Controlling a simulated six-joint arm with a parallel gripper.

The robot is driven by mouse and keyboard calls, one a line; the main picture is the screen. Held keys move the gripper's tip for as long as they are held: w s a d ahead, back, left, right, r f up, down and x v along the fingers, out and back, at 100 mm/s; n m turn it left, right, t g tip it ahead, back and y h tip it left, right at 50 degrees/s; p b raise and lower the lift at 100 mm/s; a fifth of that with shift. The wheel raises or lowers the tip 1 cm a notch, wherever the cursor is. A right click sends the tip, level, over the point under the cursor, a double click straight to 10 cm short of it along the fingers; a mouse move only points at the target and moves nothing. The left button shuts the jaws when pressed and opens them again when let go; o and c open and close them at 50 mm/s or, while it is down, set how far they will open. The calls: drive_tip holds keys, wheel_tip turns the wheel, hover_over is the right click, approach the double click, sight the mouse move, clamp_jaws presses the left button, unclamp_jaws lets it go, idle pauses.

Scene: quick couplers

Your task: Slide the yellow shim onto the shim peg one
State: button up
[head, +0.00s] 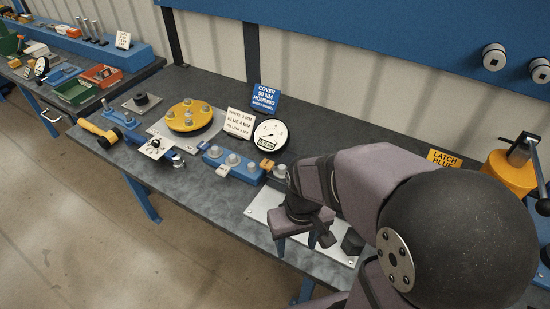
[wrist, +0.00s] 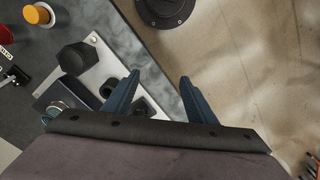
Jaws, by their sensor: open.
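My gripper (head: 304,240) is at the front edge of the bench, over the white plate. In the wrist view its two blue fingers (wrist: 159,79) are spread with nothing between them. I cannot surely pick out the yellow shim or shim peg one. A small orange-yellow piece (head: 267,164) shows at the right end of a blue block (head: 232,162) with several grey round tops. The white plate (head: 258,205) is partly hidden by my arm. In the wrist view the plate (wrist: 104,62) carries a black hexagonal block (wrist: 76,57) and dark round parts near the left finger.
A yellow disc (head: 184,124) with several grey studs, a dial gauge (head: 270,134), signs and a yellow-handled tool (head: 96,131) stand to the left. An orange cylinder with a clamp handle (head: 508,175) is at the right. Bare floor (head: 120,230) lies before the bench.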

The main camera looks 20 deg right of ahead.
drive_tip(key=w+n+t+y+b, duration=0.15)
drive_tip(key=w+n, duration=0.25)
drive_tip(key=w, duration=1.2)
drive_tip(key=n+t+y+b, duration=0.2)
drive_tip(key=n, duration=0.3)
approach(267, 163)
drive_tip(key=shift+w+a+g+h, duration=0.1)
drive_tip(key=shift+a+g+h, duration=0.05)
drive_tip(key=shift+g+h, duration=0.1)
drive_tip(key=shift+p+x, duration=1.6)
drive_tip(key=shift+x, duration=2.05)
drive_tip(key=shift+r, duration=0.15)
drive_tip(key=c, duration=1.3)
